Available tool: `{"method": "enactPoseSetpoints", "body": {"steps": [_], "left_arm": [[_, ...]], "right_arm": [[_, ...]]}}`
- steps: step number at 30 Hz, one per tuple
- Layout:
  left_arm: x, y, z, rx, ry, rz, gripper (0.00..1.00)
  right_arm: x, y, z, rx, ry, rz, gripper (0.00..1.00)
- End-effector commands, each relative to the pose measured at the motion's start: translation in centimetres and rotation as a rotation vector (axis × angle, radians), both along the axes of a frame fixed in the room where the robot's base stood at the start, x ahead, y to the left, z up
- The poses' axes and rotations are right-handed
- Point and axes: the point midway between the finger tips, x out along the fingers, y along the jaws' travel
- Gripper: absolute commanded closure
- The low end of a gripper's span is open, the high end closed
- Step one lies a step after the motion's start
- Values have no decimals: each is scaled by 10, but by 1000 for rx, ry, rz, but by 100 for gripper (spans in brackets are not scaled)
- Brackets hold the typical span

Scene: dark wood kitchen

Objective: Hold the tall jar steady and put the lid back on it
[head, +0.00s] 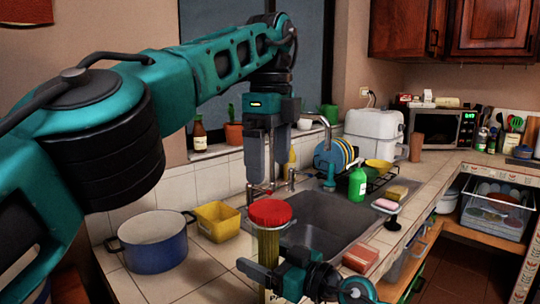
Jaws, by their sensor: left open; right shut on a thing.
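The tall jar (268,244) is clear with yellow contents and stands upright on the tiled counter, in front of the sink. The red lid (270,211) sits on top of the jar and looks about level; whether it is fully seated I cannot tell. My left gripper (266,180) points down just above the lid, open and empty, with its fingers apart from the lid. My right gripper (258,274) comes in from the lower right and is shut on the lower part of the jar. The gripper hides much of the jar's lower part.
A blue pot (152,250) and a yellow container (218,222) stand left of the jar.

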Motion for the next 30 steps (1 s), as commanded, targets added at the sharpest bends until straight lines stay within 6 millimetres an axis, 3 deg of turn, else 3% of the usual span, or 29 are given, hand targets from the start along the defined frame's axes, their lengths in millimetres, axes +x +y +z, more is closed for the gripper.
{"method": "enactPoseSetpoints", "body": {"steps": [17, 30], "left_arm": [[0, 0, -2, 1, 2, 41, 0], [0, 1, -34, 1, 4, 41, 0]], "right_arm": [[0, 0, 0, -1, 0, 0, 100], [0, 0, 0, -1, 0, 0, 100]]}}
